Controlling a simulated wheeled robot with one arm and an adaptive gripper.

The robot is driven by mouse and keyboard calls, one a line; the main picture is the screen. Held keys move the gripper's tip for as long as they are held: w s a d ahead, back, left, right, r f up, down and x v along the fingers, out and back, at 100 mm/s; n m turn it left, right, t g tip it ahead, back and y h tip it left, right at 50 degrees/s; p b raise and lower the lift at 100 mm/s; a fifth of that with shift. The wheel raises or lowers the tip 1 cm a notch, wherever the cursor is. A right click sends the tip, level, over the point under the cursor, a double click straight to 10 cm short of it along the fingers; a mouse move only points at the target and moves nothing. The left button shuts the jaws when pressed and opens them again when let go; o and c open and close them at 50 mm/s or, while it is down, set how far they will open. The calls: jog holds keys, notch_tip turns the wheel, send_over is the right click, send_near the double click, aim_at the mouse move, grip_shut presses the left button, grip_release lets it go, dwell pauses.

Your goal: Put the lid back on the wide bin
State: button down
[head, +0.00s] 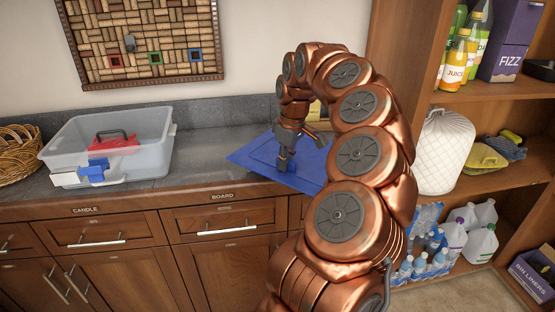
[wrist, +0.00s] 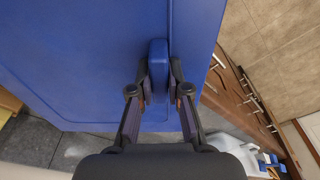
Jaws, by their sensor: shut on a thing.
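The blue lid (head: 250,156) is a flat panel over the counter to the right of the bin. My gripper (head: 285,160) is shut on the lid's raised handle, which shows between the fingers in the wrist view (wrist: 158,68). The lid reaches over the counter's front edge; I cannot tell whether it touches the counter. The wide bin (head: 150,157) is translucent and stands uncovered on the counter at the left. A red thing (head: 118,145) with a dark handle shows in it. A blue-and-white clip (head: 95,170) is at its front. My arm hides the lid's right side.
A wicker basket (head: 18,155) stands left of the bin. The counter (head: 200,148) is clear between bin and lid. A corkboard (head: 145,40) hangs on the wall behind. Shelves at the right hold juice bottles (head: 460,55), a white quilted cover (head: 445,150) and jugs (head: 482,240).

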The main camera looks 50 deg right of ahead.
aim_at(300, 184)
jog(key=shift+s+a+r+b, duration=0.1)
jog(key=shift+s+a+b, duration=0.25)
jog(key=shift+s, duration=0.9)
jog(key=shift+s+a+r+b, duration=0.15)
jog(key=shift+s+a+b, duration=0.2)
jog(key=shift+s, duration=0.95)
jog(key=shift+s+a+r+b, duration=0.15)
jog(key=shift+s+a, duration=0.25)
jog(key=shift+s, duration=0.85)
